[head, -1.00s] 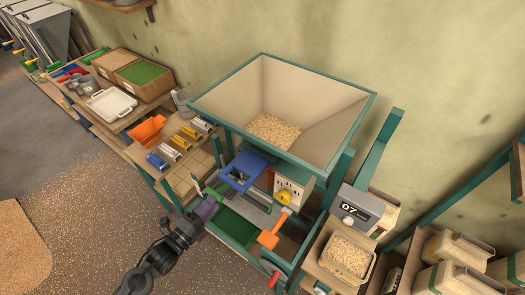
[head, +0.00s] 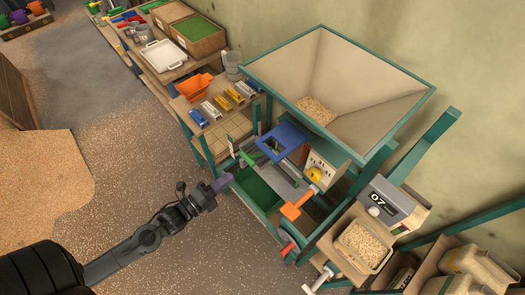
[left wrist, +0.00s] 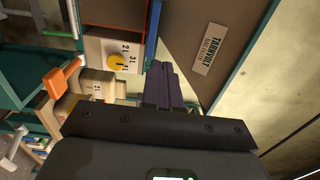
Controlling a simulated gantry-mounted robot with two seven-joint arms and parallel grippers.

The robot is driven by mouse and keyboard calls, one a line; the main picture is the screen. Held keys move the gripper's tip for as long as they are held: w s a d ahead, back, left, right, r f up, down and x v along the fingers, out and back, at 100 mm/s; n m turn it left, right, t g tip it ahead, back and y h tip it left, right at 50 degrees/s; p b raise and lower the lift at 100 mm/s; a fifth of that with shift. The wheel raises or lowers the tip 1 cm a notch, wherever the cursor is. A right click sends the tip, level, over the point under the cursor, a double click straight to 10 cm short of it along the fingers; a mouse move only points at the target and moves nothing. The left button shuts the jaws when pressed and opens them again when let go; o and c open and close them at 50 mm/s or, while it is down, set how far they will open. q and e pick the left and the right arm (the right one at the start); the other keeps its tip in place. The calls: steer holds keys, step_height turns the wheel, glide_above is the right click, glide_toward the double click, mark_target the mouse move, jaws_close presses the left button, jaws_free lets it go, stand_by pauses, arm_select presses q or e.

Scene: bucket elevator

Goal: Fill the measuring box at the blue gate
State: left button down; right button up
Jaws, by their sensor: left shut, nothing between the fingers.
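The blue gate (head: 280,140) is a flat blue plate with a dark opening, under the front of the grain hopper (head: 365,85). Below it is a grey and green assembly; I cannot tell which part is the measuring box or whether it holds grain. A dial box (head: 322,172) with a yellow knob stands right of the gate; it also shows in the left wrist view (left wrist: 108,48). My left gripper (head: 222,183) has purple fingers, shut and empty, left of the green tray (head: 258,190). The fingers show in the left wrist view (left wrist: 162,85). My right gripper is not in view.
An orange lever (head: 292,209) sticks out in front of the dial box. A scale (head: 392,204) reading 07 and a bin of grain (head: 364,245) stand at right. A bench with an orange scoop (head: 197,87) stands at left. Open floor lies before the machine.

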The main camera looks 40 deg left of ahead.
arm_select(q)
steer(key=p, duration=0.4)
glide_toward(265, 152)
steer(key=w, duration=0.3)
steer(key=w+d, duration=0.1)
steer(key=w, duration=0.2)
steer(key=shift+w+d, duration=0.25)
steer(key=shift+w, duration=0.1)
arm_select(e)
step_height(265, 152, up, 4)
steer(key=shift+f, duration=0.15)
arm_select(q)
steer(key=shift+b, duration=0.3)
